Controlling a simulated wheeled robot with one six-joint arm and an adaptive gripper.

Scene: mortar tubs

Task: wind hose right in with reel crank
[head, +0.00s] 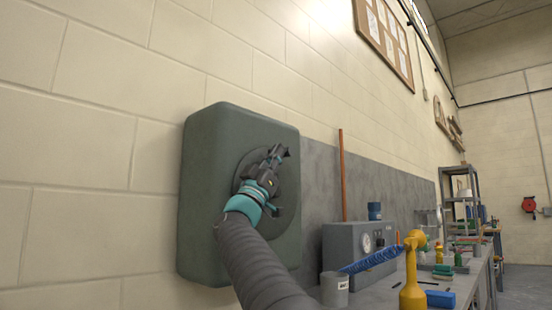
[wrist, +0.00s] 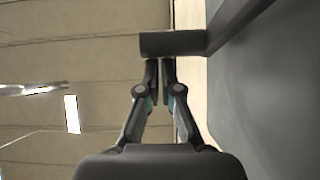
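The hose reel is a dark grey-green rounded box (head: 205,165) on the block wall, with a round disc (head: 288,222) on its face. In the wrist view the reel's dark face (wrist: 275,110) fills the right side. The crank's dark handle (wrist: 172,43) stands out from the reel and lies across the ends of my fingers. My gripper (head: 272,165) is in front of the disc, by the crank. In the wrist view its fingers (wrist: 160,64) are close together, with only a thin gap. The handle is not between them; whether they touch it is unclear. No hose shows.
A workbench to the right holds a grey gauge box (head: 348,246), a blue coil (head: 372,260), a grey cup (head: 335,290) and a yellow tool (head: 412,285). An orange rod (head: 342,175) stands behind. The wall left of the reel is bare.

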